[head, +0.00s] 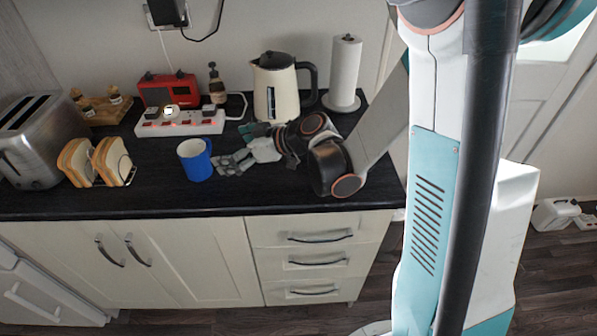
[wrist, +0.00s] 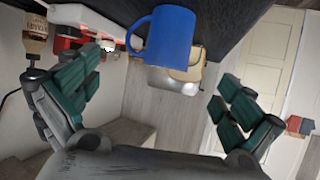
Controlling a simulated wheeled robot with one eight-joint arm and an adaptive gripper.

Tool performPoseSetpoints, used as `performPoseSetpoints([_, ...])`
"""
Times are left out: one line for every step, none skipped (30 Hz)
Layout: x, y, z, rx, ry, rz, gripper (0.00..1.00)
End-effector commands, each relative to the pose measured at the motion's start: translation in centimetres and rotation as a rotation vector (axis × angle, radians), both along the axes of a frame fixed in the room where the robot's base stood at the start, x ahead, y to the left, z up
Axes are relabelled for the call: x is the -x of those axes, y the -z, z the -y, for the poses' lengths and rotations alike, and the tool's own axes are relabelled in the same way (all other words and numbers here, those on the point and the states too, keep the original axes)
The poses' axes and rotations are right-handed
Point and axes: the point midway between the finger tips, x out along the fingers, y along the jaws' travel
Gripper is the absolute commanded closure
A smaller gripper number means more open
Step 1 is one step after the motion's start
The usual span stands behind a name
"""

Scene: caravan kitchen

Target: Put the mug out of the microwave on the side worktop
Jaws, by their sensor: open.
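The blue mug (head: 195,160) stands upright on the dark worktop (head: 230,193), near the middle of its length. My gripper (head: 232,162) is just right of the mug, low over the worktop, with its fingers towards it. In the wrist view the mug (wrist: 170,38) hangs at top centre because the picture is turned over, and its handle points left. My open gripper (wrist: 160,75) shows its green-padded fingers spread wide at both sides. Nothing is held. The mug appears beyond the fingertips, apart from them. No microwave is visible in either view.
A kettle (head: 275,92) and paper towel roll (head: 344,70) stand behind my arm. A power strip (head: 180,122), red radio (head: 167,90) and dark bottle (head: 216,82) are behind the mug. A toast rack (head: 112,160) and toaster (head: 32,140) are left. The front strip is clear.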

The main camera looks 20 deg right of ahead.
Motion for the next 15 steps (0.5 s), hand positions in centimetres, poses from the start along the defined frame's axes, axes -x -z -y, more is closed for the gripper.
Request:
performPoseSetpoints([0.7,-0.7,0.0,0.009,0.013,-0.027,0.0])
performPoseSetpoints([1.2,-1.0,0.1,0.017,0.024,-0.048,0.0])
performPoseSetpoints([1.8,-1.5,0.2,0.027,0.042,-0.078,0.0])
performPoseSetpoints([2.3,-1.8,0.4,0.035,0.057,-0.101,0.0])
performPoseSetpoints([2.8,-2.2,0.5,0.042,0.073,-0.123,0.0])
performPoseSetpoints([3.6,-2.6,0.8,0.054,0.095,-0.151,0.0])
performPoseSetpoints([4.1,-2.9,0.9,0.062,0.111,-0.172,0.0])
performPoseSetpoints([4.7,-3.2,1.1,0.069,0.128,-0.193,0.0])
performPoseSetpoints([5.5,-3.6,1.4,0.079,0.152,-0.219,0.0])
performPoseSetpoints([6.1,-3.9,1.6,0.088,0.171,-0.237,0.0])
performPoseSetpoints([6.8,-4.1,1.8,0.095,0.19,-0.256,0.0])
performPoseSetpoints([7.7,-4.5,2.1,0.105,0.216,-0.279,0.0])
performPoseSetpoints([8.3,-4.7,2.4,0.113,0.235,-0.296,0.0])
performPoseSetpoints([9.0,-5.0,2.7,0.12,0.256,-0.311,0.0])
performPoseSetpoints([9.9,-5.3,3.1,0.131,0.285,-0.332,0.0])
